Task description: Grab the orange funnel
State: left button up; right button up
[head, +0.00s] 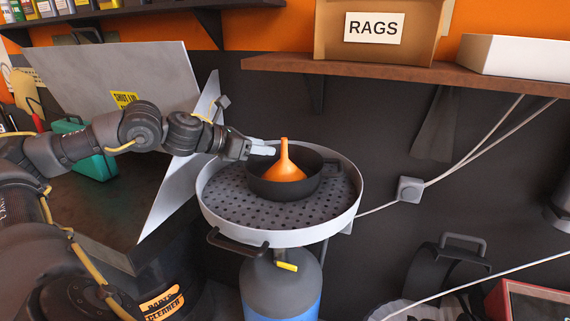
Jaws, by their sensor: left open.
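The orange funnel (284,168) sits spout up in a round black pan (263,188). The pan stands on the perforated floor of a round drain tray (341,223) with a pale rim. My left gripper (268,146) reaches in from the left, just beside the funnel's spout, with its light fingers pointing right. It is open. I cannot tell whether a finger touches the spout. My right gripper is not in view.
A parts cleaner with a raised lid (120,72) stands at the left, with a teal box (92,152) inside. A wooden shelf (400,74) with a RAGS box (372,32) hangs above right. A grey and blue tank (280,285) is below the tray.

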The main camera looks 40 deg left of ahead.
aim_at(284, 159)
pick_arm(q)
jog(key=p+x, duration=0.1)
jog(key=x, duration=0.2)
jog(key=shift+w, duration=0.15)
jog(key=p+x, duration=0.4)
jog(key=shift+w+a+r, duration=0.15)
jog(key=shift+w, duration=0.2)
jog(key=shift+w+f, duration=0.35)
jog(key=shift+w, duration=0.05)
jog(key=shift+s, duration=0.1)
jog(key=shift+c, duration=0.8)
grip_shut()
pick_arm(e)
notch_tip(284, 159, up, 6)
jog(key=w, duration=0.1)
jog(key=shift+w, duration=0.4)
